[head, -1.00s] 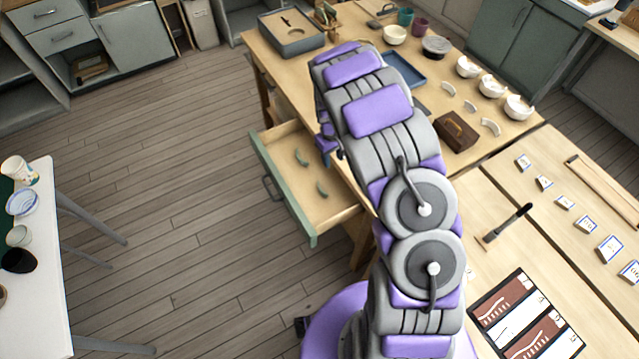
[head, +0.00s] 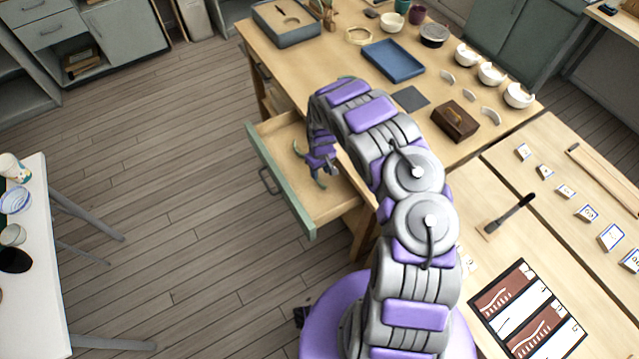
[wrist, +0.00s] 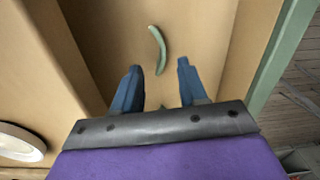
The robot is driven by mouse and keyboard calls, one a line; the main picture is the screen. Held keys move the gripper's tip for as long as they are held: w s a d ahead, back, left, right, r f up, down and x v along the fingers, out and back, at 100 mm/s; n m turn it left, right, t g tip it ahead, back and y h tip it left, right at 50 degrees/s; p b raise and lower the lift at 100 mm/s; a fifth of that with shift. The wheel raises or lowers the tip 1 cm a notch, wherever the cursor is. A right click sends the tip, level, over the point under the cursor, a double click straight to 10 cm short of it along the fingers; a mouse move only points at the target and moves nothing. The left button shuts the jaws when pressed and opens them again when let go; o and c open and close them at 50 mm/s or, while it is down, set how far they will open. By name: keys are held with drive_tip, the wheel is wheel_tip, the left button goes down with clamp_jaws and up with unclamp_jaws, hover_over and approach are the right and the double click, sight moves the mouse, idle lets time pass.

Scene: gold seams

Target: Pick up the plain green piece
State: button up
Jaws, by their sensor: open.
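An open drawer (head: 283,189) with a green front holds curved green pieces. One green piece (head: 320,180) shows just below my gripper (head: 320,163) in the head view; another (head: 298,149) shows to its upper left, partly hidden by my arm. In the wrist view a slim, curved, plain-looking green piece (wrist: 157,48) lies on the drawer floor, ahead of and roughly between the fingertips. My gripper (wrist: 158,70) is open and nothing is held. A small bit of green also shows low between the fingers, mostly hidden by my gripper.
The drawer's green front (wrist: 278,70) and tan side walls stand close around my gripper. The table (head: 290,65) above bears a blue tray (head: 394,61), a brown box (head: 455,121) and several white bowls. A white round thing (wrist: 20,142) shows at the wrist view's left.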

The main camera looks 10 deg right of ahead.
drive_tip(key=shift+s+a+f+b, duration=0.15)
drive_tip(key=shift+f+b, duration=0.35)
drive_tip(key=shift+f, duration=1.15)
drive_tip(key=shift+s+d+f+b, duration=0.1)
drive_tip(key=shift+f+b, duration=0.35)
drive_tip(key=shift+f, duration=1.15)
drive_tip(key=shift+c, duration=0.2)
clamp_jaws()
